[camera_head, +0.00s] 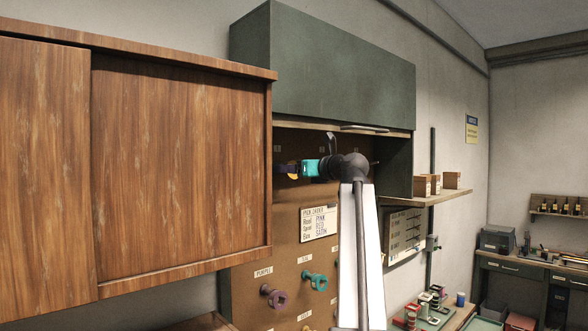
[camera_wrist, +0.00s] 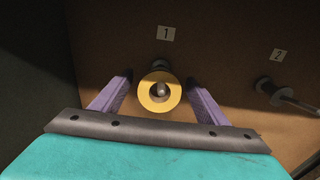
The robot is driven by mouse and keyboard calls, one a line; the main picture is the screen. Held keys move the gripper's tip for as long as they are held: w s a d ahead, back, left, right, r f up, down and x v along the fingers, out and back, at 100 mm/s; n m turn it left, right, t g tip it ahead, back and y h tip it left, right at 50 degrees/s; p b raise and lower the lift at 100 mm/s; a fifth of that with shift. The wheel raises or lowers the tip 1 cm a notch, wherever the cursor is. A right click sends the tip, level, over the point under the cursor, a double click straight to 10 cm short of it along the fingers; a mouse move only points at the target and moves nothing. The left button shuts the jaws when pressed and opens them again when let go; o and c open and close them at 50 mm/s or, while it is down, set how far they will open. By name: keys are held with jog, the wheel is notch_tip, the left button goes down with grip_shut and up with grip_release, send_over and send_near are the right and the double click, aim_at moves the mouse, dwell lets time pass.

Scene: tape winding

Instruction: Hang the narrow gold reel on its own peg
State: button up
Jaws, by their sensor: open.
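The narrow gold reel (camera_wrist: 147,103) is around the peg under label 1 in the wrist view, with the peg's rounded end showing in its hole. My gripper (camera_wrist: 158,78) is open, with one purple finger on each side of the reel and a gap visible at both sides. In the head view, my gripper (camera_head: 284,169) is at the upper pegboard, and the gold reel (camera_head: 293,174) shows partly beside its fingers. How far back the reel sits on the peg is hard to tell.
A bare peg (camera_wrist: 284,95) under label 2 is to the right. A dark panel (camera_wrist: 32,75) stands close on the left. Lower on the pegboard (camera_head: 290,245) are a purple reel (camera_head: 270,291) and a teal reel (camera_head: 318,281). A wooden cabinet (camera_head: 180,165) juts out at left.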

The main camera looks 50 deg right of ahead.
jog(key=c, duration=1.1)
jog(key=shift+r+p, duration=0.35)
jog(key=shift+r, duration=0.05)
jog(key=s+r+p, duration=0.2)
jog(key=s, duration=0.7)
jog(key=shift+s+a, duration=0.2)
jog(key=shift+a, duration=0.15)
dwell(1.2)
dwell(0.5)
notch_tip(320, 180, down, 13)
jog(key=b, duration=1.2)
jog(key=shift+b, duration=0.3)
